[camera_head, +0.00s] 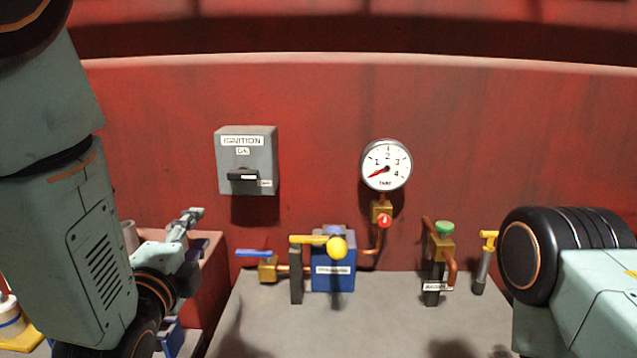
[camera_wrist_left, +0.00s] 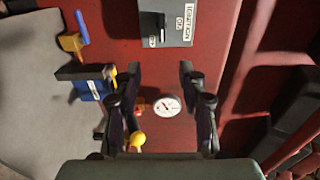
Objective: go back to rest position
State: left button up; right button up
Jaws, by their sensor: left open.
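My left gripper (camera_head: 190,222) is at the left in the head view, beside the red wall and left of the grey ignition box (camera_head: 246,160). In the left wrist view its two fingers (camera_wrist_left: 159,78) stand wide apart with nothing between their tips. The ignition box also shows at the top of that view (camera_wrist_left: 168,22), beyond the fingertips. My right arm shows at the right edge of the head view, but its gripper is out of the picture.
A grey bench (camera_head: 350,325) carries a blue pump box (camera_head: 333,272) with a yellow-knobbed lever (camera_head: 337,247), a blue-handled valve (camera_head: 267,268) and a green-knobbed valve (camera_head: 444,229). A round gauge (camera_head: 386,164) hangs on the wall. A white bottle (camera_head: 10,318) stands far left.

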pick_arm(q)
jog(key=s+a+f+n+g, duration=0.1)
jog(key=s+f+n+g, duration=0.35)
jog(key=f, duration=0.75)
jog(key=s+a+f+n+g, duration=0.1)
jog(key=s+f+n+g, duration=0.4)
jog(key=f, duration=0.7)
jog(key=s+f+n+g, duration=0.45)
jog(key=s+f, duration=0.35)
jog(key=s, duration=0.6)
jog(key=s+f+n+g, duration=0.45)
jog(key=s+f, duration=0.35)
jog(key=s, duration=0.5)
notch_tip(320, 180, down, 7)
jog(key=b, duration=0.7)
jog(key=shift+s+a+y, duration=0.2)
jog(key=shift+a+y, duration=0.1)
jog(key=shift+a, duration=0.1)
pick_arm(e)
notch_tip(320, 180, down, 7)
jog(key=s, duration=0.1)
jog(key=shift+d+f, duration=0.2)
pick_arm(q)
jog(key=shift+a+n+t, duration=0.1)
jog(key=shift+n+t, duration=0.15)
jog(key=shift+n, duration=0.1)
pick_arm(e)
jog(key=shift+w+a, duration=0.1)
